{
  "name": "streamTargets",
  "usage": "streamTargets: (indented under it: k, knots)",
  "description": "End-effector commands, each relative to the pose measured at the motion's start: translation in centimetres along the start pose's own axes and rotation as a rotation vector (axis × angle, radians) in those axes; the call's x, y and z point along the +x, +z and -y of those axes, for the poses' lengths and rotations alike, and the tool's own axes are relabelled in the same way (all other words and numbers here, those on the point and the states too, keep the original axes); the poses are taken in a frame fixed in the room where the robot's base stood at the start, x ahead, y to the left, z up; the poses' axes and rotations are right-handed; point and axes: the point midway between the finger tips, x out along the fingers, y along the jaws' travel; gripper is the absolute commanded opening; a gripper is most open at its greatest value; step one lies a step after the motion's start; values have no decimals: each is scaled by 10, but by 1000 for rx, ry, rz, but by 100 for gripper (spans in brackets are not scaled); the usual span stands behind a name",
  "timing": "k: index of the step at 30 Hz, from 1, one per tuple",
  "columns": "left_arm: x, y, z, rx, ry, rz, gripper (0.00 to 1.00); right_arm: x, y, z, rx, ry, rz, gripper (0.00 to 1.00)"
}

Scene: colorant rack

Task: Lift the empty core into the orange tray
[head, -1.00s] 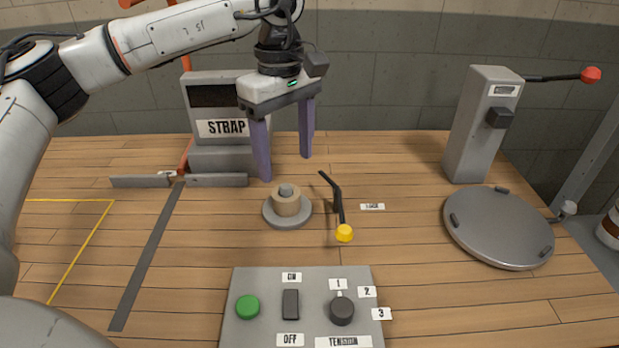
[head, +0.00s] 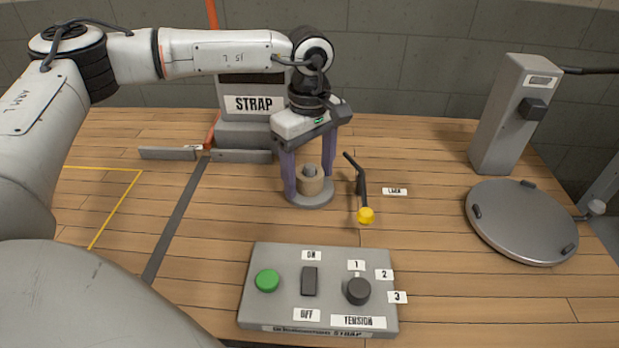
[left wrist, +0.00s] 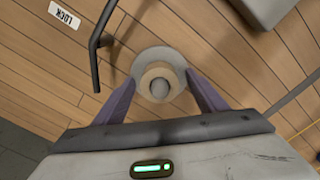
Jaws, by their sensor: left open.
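The core (head: 311,186), a small tan cardboard ring, sits around the grey spindle (head: 310,170) on a round grey base plate (head: 312,202). My left gripper (head: 309,192) is lowered over it, with one purple finger on each side of the core. Its fingers are open, and the left wrist view shows the core (left wrist: 159,82) between and just beyond the fingertips, with gaps on both sides. The black lever (head: 361,182) with a yellow knob (head: 366,215) stands just right of the spindle. No orange tray is in view. My right gripper is not in view.
A grey control panel (head: 250,322) with a green button, a switch and a dial stands in front. A grey round plate (head: 522,222) and a grey post (head: 512,115) are at the right. The STRAP machine (head: 240,132) is behind.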

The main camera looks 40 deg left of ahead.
Motion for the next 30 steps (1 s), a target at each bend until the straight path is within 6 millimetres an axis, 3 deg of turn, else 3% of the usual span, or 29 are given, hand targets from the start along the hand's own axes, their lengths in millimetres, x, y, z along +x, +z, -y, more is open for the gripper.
streamTargets:
  k: [3, 11, 20, 30]
  knots:
    - [0, 0, 0, 0, 0, 0, 66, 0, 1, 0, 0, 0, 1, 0]
    - [0, 0, 0, 1, 0, 0, 22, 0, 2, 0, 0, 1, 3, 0]
    - [-5, 0, 0, 0, 1, 0, 22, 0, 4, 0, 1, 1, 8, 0]
    - [-66, 1, -1, 1, 3, 1, 22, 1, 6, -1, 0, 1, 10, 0]
